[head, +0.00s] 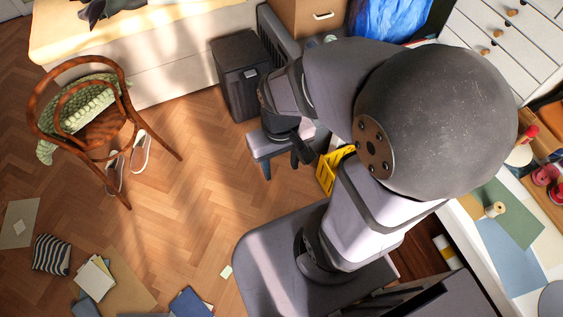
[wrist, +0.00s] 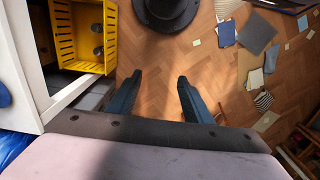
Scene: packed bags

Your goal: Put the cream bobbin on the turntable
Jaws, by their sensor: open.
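A cream bobbin-like piece (head: 475,207) with a tan end lies on the white worktop at the right of the head view. Another cream piece (head: 519,156) with red by it is farther back; I cannot tell for sure which is the cream bobbin. A grey round disc (head: 552,299), cut off at the lower right edge, may be the turntable. My gripper is open and empty in the wrist view (wrist: 158,92), over the floor. In the head view my arm partly hides it, well left of the worktop. No bobbin shows in the wrist view.
A yellow crate (head: 333,170) shows beside my arm; in the wrist view the yellow crate (wrist: 66,38) holds grey items. Green (head: 510,212) and blue (head: 512,258) sheets lie on the worktop. A wooden chair (head: 100,130) stands left. The middle floor is mostly clear.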

